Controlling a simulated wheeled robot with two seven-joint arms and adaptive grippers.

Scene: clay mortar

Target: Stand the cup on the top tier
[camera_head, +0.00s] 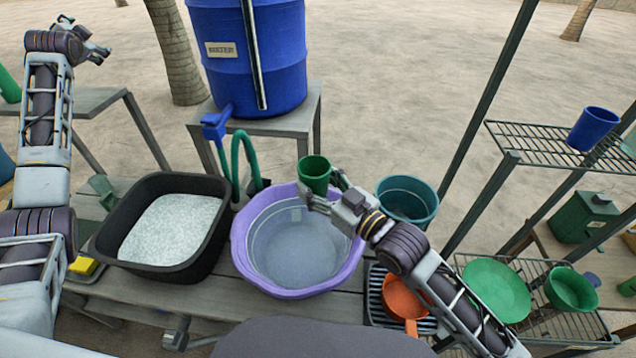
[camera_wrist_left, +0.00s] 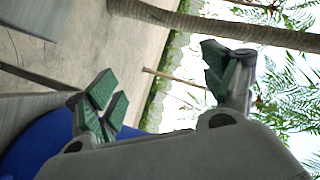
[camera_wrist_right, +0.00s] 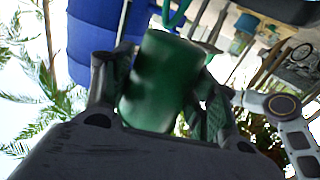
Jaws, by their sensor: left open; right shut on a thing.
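A green cup (camera_head: 314,174) is held upright by my right gripper (camera_head: 324,186) above the back rim of the purple basin. In the right wrist view the cup (camera_wrist_right: 160,82) sits between the two fingers of the right gripper (camera_wrist_right: 158,95). My left gripper (camera_head: 98,40) is raised at the upper left, away from the table. In the left wrist view the left gripper (camera_wrist_left: 165,90) has its fingers wide apart and nothing between them. The wire rack at the right has a top tier (camera_head: 530,143) with a blue cup (camera_head: 593,128) near its right side.
A purple basin (camera_head: 240,245) holds water; a black tub (camera_head: 105,240) holds suds. A teal bucket (camera_head: 407,200) stands at the right. The rack's lower tier holds a green plate (camera_head: 497,288) and green bowl (camera_head: 571,289). The top tier's left part is bare. A dark post (camera_head: 487,90) rises beside it.

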